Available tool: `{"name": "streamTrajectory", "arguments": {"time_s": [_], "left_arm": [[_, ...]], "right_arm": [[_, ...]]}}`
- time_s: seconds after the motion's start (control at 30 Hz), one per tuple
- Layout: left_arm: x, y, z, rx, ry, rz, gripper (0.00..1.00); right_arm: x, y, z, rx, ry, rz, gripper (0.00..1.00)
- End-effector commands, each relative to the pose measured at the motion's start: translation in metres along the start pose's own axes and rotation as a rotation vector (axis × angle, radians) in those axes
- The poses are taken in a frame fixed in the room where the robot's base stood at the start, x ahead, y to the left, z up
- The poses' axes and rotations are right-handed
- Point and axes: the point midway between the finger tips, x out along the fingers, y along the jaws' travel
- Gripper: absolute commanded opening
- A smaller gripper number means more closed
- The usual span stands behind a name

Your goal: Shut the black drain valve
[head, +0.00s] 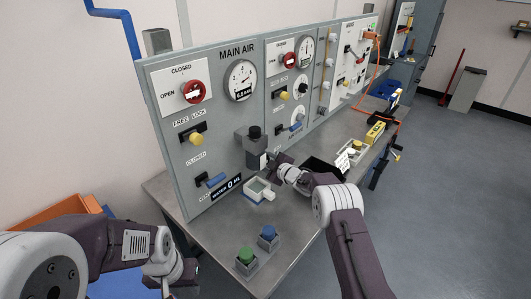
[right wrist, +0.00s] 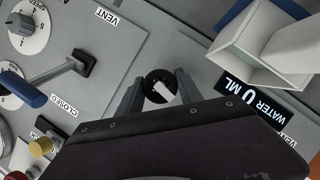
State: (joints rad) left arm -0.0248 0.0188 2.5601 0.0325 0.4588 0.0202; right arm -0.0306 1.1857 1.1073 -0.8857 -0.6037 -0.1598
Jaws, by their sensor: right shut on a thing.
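The black drain valve (right wrist: 152,84) shows in the right wrist view as a round black knob with a white mark. My right gripper (right wrist: 160,80) has one finger on each side of it and is shut on it. In the head view, my right gripper (head: 272,161) is at the foot of the grey block (head: 252,148) on the panel, and the valve itself is hidden there. My left gripper (head: 176,279) hangs low at the table's near left, apart from the panel; its fingers are too unclear to tell open from shut.
A white open box (head: 260,190) stands on the table below the block. The display (head: 227,188) reads WATER 0 ML. A blue-handled lever (head: 212,181) sticks out left of it. Green (head: 246,256) and blue (head: 268,233) buttons stand at the near edge. A black tray lies further right.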

Motion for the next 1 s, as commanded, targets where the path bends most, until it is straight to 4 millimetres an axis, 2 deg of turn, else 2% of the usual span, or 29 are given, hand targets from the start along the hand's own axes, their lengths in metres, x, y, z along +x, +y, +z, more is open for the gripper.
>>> {"name": "streamTrajectory", "arguments": {"time_s": [0.03, 0.1, 0.33, 0.67, 0.7, 0.77, 1.0], "left_arm": [[-0.029, 0.001, -0.003, 0.000, 0.000, 0.000, 0.36], [-0.041, 0.001, -0.004, 0.000, 0.000, 0.000, 0.36], [-0.048, 0.001, -0.005, 0.000, 0.000, 0.000, 0.36], [-0.047, 0.001, -0.005, 0.000, 0.000, 0.000, 0.36], [-0.047, 0.001, -0.005, 0.000, 0.000, 0.000, 0.36], [-0.047, 0.001, -0.005, 0.000, 0.000, 0.000, 0.36], [-0.047, 0.001, -0.005, 0.000, 0.000, 0.000, 0.36]], "right_arm": [[-0.004, 0.011, -0.010, 0.047, -0.001, -0.021, 0.02], [-0.003, 0.009, -0.008, 0.119, 0.000, -0.050, 0.02], [-0.001, 0.003, -0.002, 0.248, 0.002, -0.101, 0.02], [0.000, 0.001, -0.002, 0.262, 0.002, -0.106, 0.02], [0.000, 0.001, -0.002, 0.262, 0.002, -0.106, 0.48], [0.000, 0.001, -0.002, 0.262, 0.002, -0.106, 0.65], [0.000, 0.000, -0.001, 0.262, 0.000, -0.107, 0.65]]}}
